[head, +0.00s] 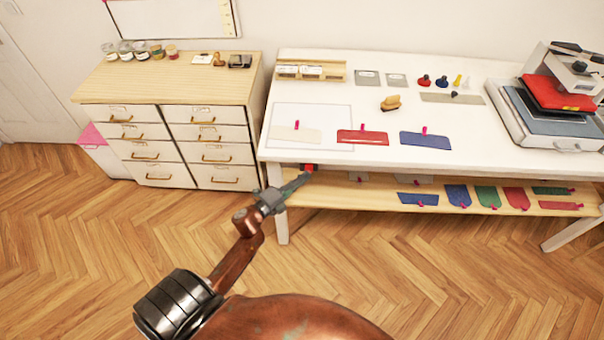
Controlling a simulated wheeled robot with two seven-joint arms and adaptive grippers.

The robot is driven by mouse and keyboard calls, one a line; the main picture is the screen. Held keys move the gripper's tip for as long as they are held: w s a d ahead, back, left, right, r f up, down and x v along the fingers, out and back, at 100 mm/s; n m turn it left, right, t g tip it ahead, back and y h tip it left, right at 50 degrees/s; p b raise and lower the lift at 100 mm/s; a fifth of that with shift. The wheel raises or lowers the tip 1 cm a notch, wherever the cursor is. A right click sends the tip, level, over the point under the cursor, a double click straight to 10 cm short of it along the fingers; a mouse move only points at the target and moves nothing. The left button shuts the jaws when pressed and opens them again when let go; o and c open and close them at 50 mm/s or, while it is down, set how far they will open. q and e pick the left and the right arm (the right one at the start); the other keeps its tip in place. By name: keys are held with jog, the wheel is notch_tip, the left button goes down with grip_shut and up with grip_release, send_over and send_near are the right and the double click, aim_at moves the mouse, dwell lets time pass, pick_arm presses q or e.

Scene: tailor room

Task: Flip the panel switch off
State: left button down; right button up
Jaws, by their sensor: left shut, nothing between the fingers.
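A small red part (309,167), which looks like the panel switch, sits just under the front edge of the white table, near its left end. Its on or off position is too small to tell. My left gripper (303,177) is shut and empty, with its tips right at the red part. I cannot tell whether they touch it, and the tips partly cover the area around it. My right gripper is not in view.
The white table (473,147) carries coloured fabric pieces, stamps and a heat press (550,100) at the right. A wooden lower shelf (381,199) holds more pieces. A drawer cabinet (165,90) stands to the left. The floor in front is clear.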

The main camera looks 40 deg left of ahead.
pick_arm(q)
jog(key=s+a+r, duration=0.1)
jog(key=s, duration=1)
jog(key=shift+a+r, duration=0.1)
jog(key=shift+r, duration=0.05)
jog(key=s+a+f+n+g+y, duration=0.15)
jog(key=s+f+n, duration=0.25)
jog(key=f, duration=0.8)
jog(key=s+f+n+g+y, duration=0.2)
jog(key=s+f+n+g, duration=0.15)
jog(key=f, duration=0.85)
jog(key=s+f+n+g+y, duration=0.1)
jog(key=s+f+n+g, duration=0.2)
jog(key=f, duration=0.8)
jog(key=s+d+f+n+g, duration=0.2)
jog(key=s+f+n, duration=0.1)
jog(key=s+f, duration=0.6)
jog(key=s+d+f+n+g, duration=0.3)
jog(key=s+f, duration=0.5)
jog(key=s, duration=0.1)
jog(key=s+d+f+n+g, duration=0.1)
jog(key=s+d+f+g, duration=0.1)
jog(key=s, duration=0.6)
jog(key=s+d+f+n+g, duration=0.1)
jog(key=s+d+f+g, duration=0.1)
jog(key=s, duration=0.7)
notch_tip(320, 180, down, 3)
jog(key=shift+s+d+r+n+h, duration=0.25)
jog(key=shift+d+n+h, duration=0.1)
jog(key=shift+d, duration=0.15)
